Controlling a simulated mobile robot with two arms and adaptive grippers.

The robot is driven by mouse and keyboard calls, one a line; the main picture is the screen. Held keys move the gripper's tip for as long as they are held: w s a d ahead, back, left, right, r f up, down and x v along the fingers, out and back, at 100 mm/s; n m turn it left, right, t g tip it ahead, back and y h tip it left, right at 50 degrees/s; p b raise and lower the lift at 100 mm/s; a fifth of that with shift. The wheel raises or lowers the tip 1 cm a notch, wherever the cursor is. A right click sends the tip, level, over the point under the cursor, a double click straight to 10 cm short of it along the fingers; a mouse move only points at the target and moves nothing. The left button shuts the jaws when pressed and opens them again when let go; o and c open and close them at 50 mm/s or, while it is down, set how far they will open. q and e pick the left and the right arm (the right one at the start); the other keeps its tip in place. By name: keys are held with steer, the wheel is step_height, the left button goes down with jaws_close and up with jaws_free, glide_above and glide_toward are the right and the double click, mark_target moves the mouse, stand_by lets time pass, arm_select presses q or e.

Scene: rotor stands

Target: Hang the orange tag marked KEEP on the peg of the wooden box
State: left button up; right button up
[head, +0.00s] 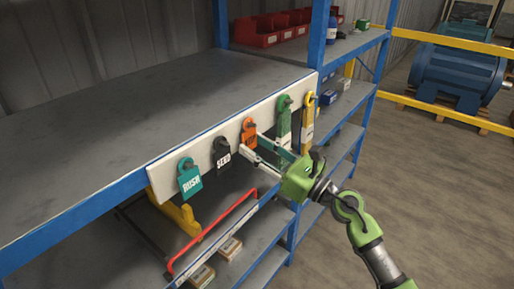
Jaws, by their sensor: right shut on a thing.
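The orange tag (249,128) is at the white peg board (160,172) on the front edge of the blue shelf, between a black tag and a green tag. Its lettering is partly hidden and too small to read. My right gripper (252,146) reaches in from the lower right and is shut on the lower part of the orange tag. The tag still appears to be at its peg; I cannot tell whether its hole is clear of it. No wooden box with a peg can be made out for certain. My left gripper is not in view.
A teal tag reading RUSH (190,182), a black tag reading SEED (221,158), a green tag (284,122) and a yellow tag (307,122) hang alongside. A red bar (212,236) and small boxes (203,274) are below. The upper shelf (110,110) is bare.

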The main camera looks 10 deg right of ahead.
steer(key=shift+s+d+r, duration=0.2)
steer(key=shift+s+d, duration=0.4)
steer(key=shift+s, duration=0.15)
steer(key=shift+s+d+r, duration=0.2)
steer(key=shift+s+d, duration=0.35)
steer(key=shift+s, duration=0.2)
steer(key=shift+s+d+r, duration=0.2)
steer(key=shift+s+d, duration=0.4)
steer(key=shift+s, duration=0.15)
